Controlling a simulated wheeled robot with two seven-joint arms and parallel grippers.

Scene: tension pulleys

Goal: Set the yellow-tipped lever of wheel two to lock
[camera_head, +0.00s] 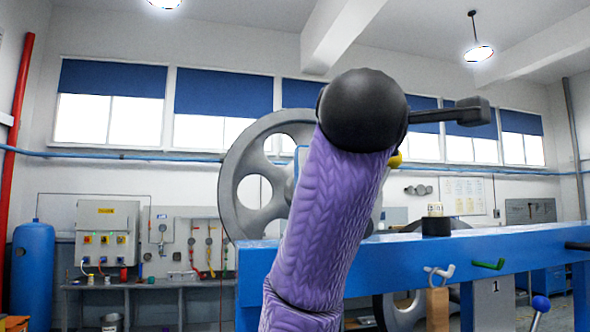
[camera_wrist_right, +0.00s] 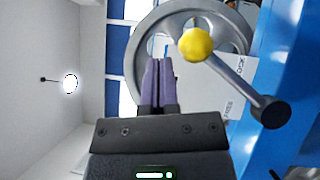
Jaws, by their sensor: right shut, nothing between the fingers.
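In the right wrist view, the lever's yellow ball tip (camera_wrist_right: 195,44) sits on a grey rod that runs down to the right to a black hub (camera_wrist_right: 270,112). Behind it are a grey spoked wheel (camera_wrist_right: 143,62) and a white plate (camera_wrist_right: 236,75) with lettering that looks like LOCK and FREE. My right gripper (camera_wrist_right: 158,62) is shut and empty, its purple fingers left of the yellow tip with a gap in the picture. In the head view, a sliver of the yellow tip (camera_head: 395,160) shows behind my purple arm, which hides my right fingers. My left gripper is not in view.
A blue beam (camera_head: 490,249) crosses the right side, with hooks, a green-handled piece (camera_head: 488,264) and a blue-tipped lever (camera_head: 541,303). A large grey wheel (camera_head: 229,184) stands behind my arm. A control cabinet (camera_head: 107,228) and blue tank (camera_head: 33,275) are far left.

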